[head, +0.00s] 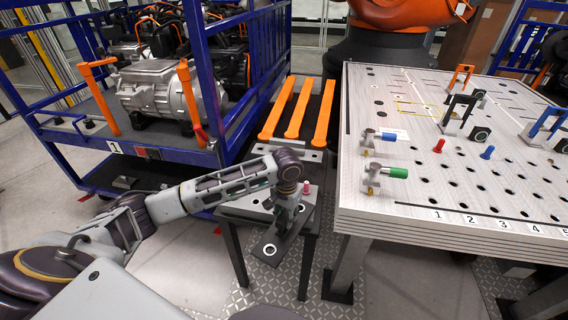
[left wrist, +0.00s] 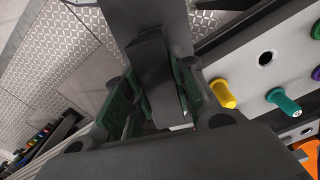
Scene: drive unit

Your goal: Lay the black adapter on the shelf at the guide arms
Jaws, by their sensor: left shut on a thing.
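The black adapter (head: 268,249) is a dark flat piece with a light ring near its near end. My left gripper (head: 285,216) is shut on it and holds it past the near edge of a low grey shelf (head: 241,207). In the left wrist view the green-padded fingers of my left gripper (left wrist: 165,98) close on a dark upright part of the adapter (left wrist: 156,72). Three orange guide arms (head: 298,108) lie side by side behind the shelf. The adapter's height above the floor is hard to tell. My right gripper is not in view.
A perforated table (head: 420,190) with fixtures and pegs stands close on the right. A blue cart (head: 215,95) carrying a grey drive unit (head: 153,88) stands on the left. Yellow (left wrist: 224,93) and teal (left wrist: 284,101) pegs stand beside my left gripper. Patterned floor lies below.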

